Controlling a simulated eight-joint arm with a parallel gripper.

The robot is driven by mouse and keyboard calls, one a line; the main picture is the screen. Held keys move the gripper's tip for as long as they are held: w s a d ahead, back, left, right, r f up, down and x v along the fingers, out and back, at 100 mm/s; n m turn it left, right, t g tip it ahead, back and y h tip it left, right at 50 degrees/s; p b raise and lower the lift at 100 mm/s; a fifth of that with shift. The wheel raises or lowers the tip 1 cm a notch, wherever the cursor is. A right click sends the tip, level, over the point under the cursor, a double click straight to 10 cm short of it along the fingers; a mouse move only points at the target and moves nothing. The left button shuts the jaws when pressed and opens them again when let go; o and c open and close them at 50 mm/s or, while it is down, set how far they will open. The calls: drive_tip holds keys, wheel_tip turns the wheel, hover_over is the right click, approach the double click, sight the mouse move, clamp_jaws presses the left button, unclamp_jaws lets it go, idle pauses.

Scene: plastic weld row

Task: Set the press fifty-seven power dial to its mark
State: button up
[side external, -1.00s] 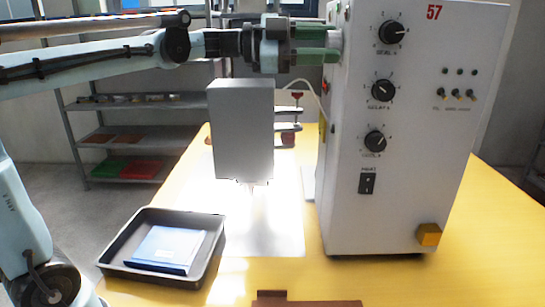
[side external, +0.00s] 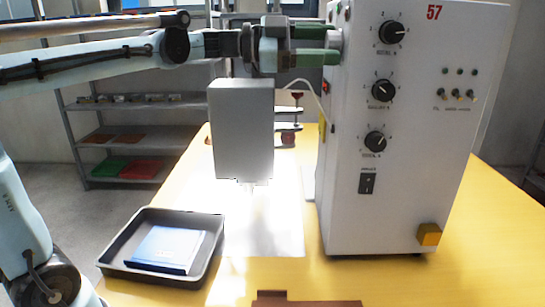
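The white press cabinet (side external: 400,150) bears a red 57 at its upper right. My gripper (side external: 332,43) is at the cabinet's upper left edge, its two green fingers pointing right, one above the other with a gap between them. A pale round knob (side external: 336,40) on the cabinet's left side shows at the fingertips. I cannot tell whether the fingers press on it, and its mark is hidden from this side. The front carries an upper black dial (side external: 392,33), a middle dial (side external: 383,90) and a lower dial (side external: 375,142); my gripper is apart from these.
A grey box-shaped press head (side external: 244,130) hangs below my gripper over the yellow table (side external: 460,275). A black tray (side external: 112,262) with a blue booklet (side external: 168,248) stands at the lower left. A rocker switch (side external: 367,183) and small toggles (side external: 457,95) are on the cabinet front.

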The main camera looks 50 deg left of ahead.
drive_tip(key=shift+o, duration=0.6)
drive_tip(key=v, duration=1.2)
